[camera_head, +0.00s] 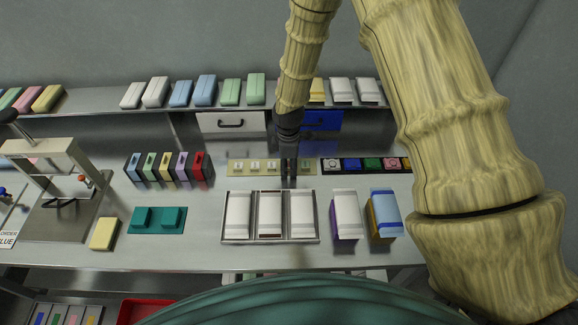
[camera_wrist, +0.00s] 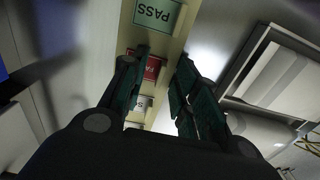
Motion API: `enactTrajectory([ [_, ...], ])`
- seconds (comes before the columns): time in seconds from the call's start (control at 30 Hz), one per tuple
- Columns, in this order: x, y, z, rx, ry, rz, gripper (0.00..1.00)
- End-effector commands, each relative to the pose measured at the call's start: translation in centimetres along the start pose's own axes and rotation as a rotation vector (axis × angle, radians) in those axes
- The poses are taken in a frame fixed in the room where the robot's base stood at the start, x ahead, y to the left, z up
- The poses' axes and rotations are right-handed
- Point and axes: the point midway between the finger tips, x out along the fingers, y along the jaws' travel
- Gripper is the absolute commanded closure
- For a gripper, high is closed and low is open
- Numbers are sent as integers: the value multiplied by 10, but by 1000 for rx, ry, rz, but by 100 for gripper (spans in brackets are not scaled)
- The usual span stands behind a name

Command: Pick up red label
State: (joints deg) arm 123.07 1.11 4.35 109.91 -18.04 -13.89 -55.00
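The red label (camera_wrist: 152,69) lies on a cream strip (camera_wrist: 126,32) in the wrist view, between a green PASS label (camera_wrist: 157,13) and a white label (camera_wrist: 139,103). Its lettering is partly covered by my left finger. My gripper (camera_wrist: 163,58) is open, with one finger on each side of the red label. I cannot tell how high the fingertips are above it. In the head view my gripper (camera_head: 289,178) points down over the strip (camera_head: 248,174) and hides the red label.
A tray (camera_head: 270,242) with white packs stands just in front of the strip. Coloured blocks (camera_head: 167,168) stand to the left, and a row of coloured squares (camera_head: 365,164) lies to the right. A shelf (camera_head: 100,104) with packs runs behind. Bare metal table shows around the teal fixture (camera_head: 157,220).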

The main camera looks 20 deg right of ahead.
Motion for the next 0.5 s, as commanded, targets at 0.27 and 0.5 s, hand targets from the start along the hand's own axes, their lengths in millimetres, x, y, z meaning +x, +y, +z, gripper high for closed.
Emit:
enactTrajectory([
  [0.27, 1, 0, 0, 0, 0, 0, 73],
  [0.5, 1, 0, 0, 1, 0, 0, 98],
])
